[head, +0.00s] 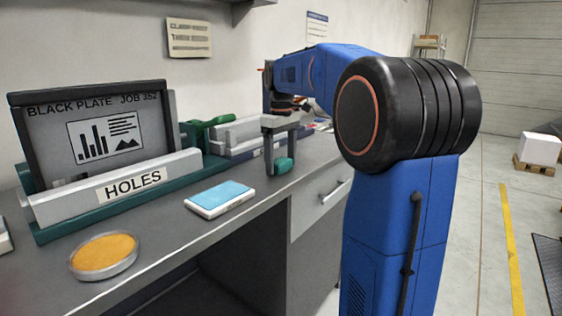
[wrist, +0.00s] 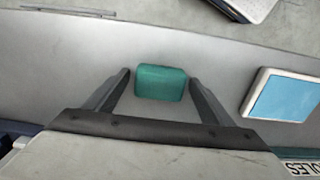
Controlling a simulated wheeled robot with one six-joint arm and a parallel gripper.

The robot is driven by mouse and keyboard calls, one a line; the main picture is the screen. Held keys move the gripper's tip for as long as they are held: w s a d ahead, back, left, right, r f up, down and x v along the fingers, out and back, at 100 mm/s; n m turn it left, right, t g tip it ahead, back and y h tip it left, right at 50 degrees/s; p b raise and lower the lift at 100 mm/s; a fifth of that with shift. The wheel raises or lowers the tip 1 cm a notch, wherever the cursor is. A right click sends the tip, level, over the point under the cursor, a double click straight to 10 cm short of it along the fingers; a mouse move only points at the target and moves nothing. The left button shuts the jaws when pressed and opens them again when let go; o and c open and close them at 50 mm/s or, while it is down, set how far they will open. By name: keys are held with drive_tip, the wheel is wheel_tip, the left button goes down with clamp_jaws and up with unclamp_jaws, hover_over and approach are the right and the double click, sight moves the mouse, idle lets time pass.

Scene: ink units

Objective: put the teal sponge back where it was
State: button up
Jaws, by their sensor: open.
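The teal sponge (wrist: 160,82) is a small rounded block lying on the grey counter in the wrist view. It also shows in the head view (head: 283,165), low beside a finger of my gripper. My gripper (wrist: 160,76) is open, with one finger on each side of the sponge. A narrow gap shows on the left and a small one on the right. In the head view my gripper (head: 279,160) points down at the counter, its fingers partly overlapping the sponge. I cannot tell whether either finger touches it.
A white tray with a blue pad (head: 219,198) lies left of the sponge. A round dish of orange material (head: 104,255) is nearer. The HOLES unit (head: 120,188) holds a black plate (head: 95,130). A second grey unit (head: 250,134) stands behind my gripper. Bare counter (head: 165,230) lies between.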

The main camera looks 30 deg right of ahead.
sight(281, 160)
wheel_tip(281, 160, up, 12)
idle(0.6)
drive_tip(key=s+a+f+m+t, duration=0.1)
drive_tip(key=s+a+f, duration=0.45)
drive_tip(key=s, duration=0.25)
drive_tip(key=s+a+f+m+t, duration=0.1)
drive_tip(key=s+a+f, duration=0.45)
drive_tip(key=s, duration=0.25)
drive_tip(key=s+a+f+m+t, duration=0.1)
drive_tip(key=s+a+f, duration=0.1)
drive_tip(key=s+f, duration=0.5)
drive_tip(key=s+a+f+m+t, duration=0.1)
drive_tip(key=s+a+f, duration=0.1)
drive_tip(key=s+f, duration=0.5)
wheel_tip(281, 160, down, 5)
drive_tip(key=shift+a+r+t, duration=0.1)
drive_tip(key=shift+a+t, duration=0.3)
drive_tip(key=shift+a, duration=0.1)
